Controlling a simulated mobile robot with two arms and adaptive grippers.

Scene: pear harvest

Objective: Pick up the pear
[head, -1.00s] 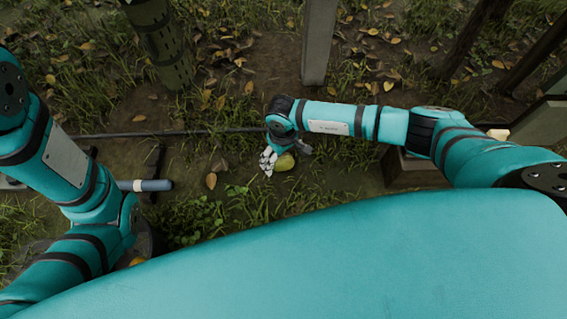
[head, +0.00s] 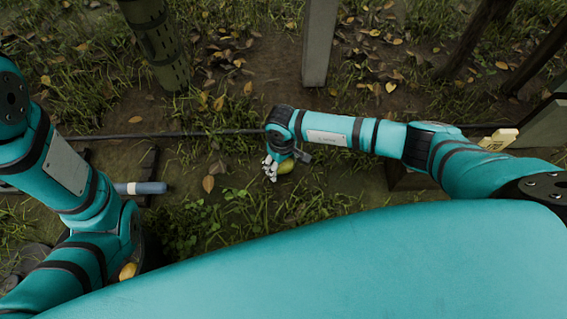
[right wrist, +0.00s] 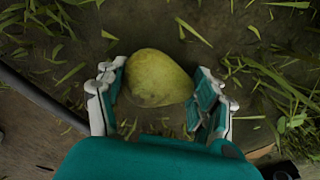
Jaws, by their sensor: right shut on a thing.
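The pear (head: 286,167) is yellow-green and shows near the middle of the head view, against grassy ground. My right gripper (head: 276,168) is shut on it. In the right wrist view the pear (right wrist: 155,78) lies between the two finger pads of the right gripper (right wrist: 160,84). The left pad meets its side; the right pad is close along its other side. I cannot tell whether the pear is clear of the soil. My left arm bends at the left of the head view, and its gripper does not show.
A grey post (head: 318,45) and a green slatted column (head: 155,45) stand behind. A dark hose (head: 190,134) crosses the ground. A blue-grey cylinder (head: 148,188) lies at left. A yellow fruit (head: 128,271) shows beside my left arm. A pale wooden piece (head: 498,139) is at right.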

